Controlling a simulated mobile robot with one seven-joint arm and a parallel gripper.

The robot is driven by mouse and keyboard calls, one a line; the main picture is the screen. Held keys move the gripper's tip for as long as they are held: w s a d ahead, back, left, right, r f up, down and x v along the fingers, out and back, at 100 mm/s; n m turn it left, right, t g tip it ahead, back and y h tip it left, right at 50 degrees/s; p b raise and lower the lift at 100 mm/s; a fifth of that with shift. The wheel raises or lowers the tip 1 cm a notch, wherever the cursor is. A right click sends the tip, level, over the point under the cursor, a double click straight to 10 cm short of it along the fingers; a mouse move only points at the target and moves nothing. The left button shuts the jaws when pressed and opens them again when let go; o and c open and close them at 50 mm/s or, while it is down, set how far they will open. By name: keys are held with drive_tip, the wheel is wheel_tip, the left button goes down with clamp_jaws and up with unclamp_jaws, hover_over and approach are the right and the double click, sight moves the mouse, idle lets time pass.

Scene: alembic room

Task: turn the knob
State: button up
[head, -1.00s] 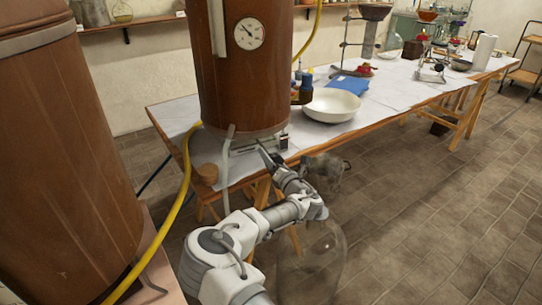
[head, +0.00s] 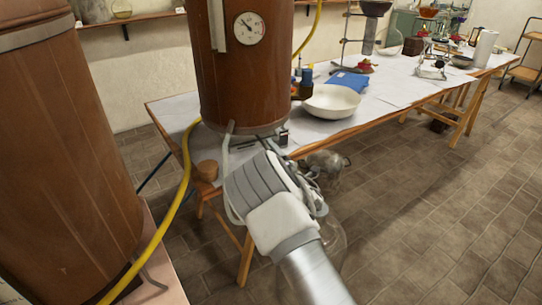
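A tall brown vessel (head: 245,85) with a round white dial (head: 249,28) stands at the near end of the table. No knob can be made out clearly. A small dark fitting (head: 283,138) shows at the vessel's lower right edge, partly behind my arm. The large grey and white links of my arm rise from the bottom of the view to just below the vessel. They cover the area in front of its base. My gripper's fingers are hidden behind these links, so their distance from the vessel cannot be told.
A white bowl (head: 331,101), a blue cloth (head: 349,82) and small bottles (head: 303,78) are right of the vessel. A metal pot (head: 327,163) is below the table edge. A yellow hose (head: 184,190) hangs left, beside a second brown vessel (head: 65,160). Tiled floor at right is clear.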

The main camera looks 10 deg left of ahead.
drive_tip(key=m+b, duration=0.2)
drive_tip(key=m, duration=0.3)
drive_tip(key=shift+m, duration=0.3)
drive_tip(key=m+b, duration=0.3)
drive_tip(key=m, duration=0.3)
idle(0.4)
drive_tip(key=o, duration=1.3)
drive_tip(key=shift+s, duration=0.1)
drive_tip(key=p+v, duration=0.2)
drive_tip(key=v, duration=1.5)
drive_tip(key=shift+d, duration=0.15)
